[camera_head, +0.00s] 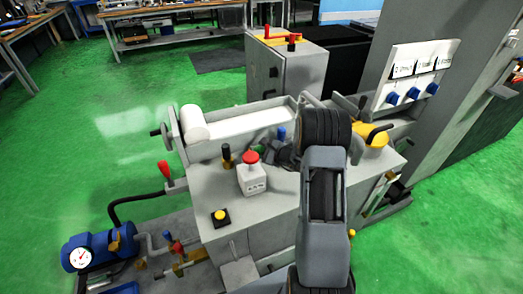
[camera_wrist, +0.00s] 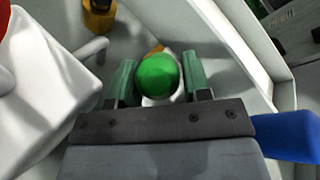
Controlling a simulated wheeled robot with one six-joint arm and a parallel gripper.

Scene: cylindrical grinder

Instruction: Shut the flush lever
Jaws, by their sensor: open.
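In the wrist view, a lever's green ball knob (camera_wrist: 158,76) sits between the fingers of my gripper (camera_wrist: 160,84). The fingers are apart, one on each side of the knob, with a narrow gap showing. The knob's stem is mostly hidden below it. No label shows, so I cannot tell for sure that this is the flush lever. In the head view, my arm covers most of the gripper and the green knob cannot be made out. A blue handle (camera_wrist: 290,137) is right of the gripper in the wrist view; an upright blue handle (camera_head: 281,133) shows in the head view.
A white box with a red button (camera_head: 251,158) stands close to the left of the gripper. A yellow-and-black knob (camera_head: 227,156) is behind it. A raised grey trough wall (camera_wrist: 255,60) runs along the right in the wrist view. A red-handled lever (camera_head: 165,171) is farther left.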

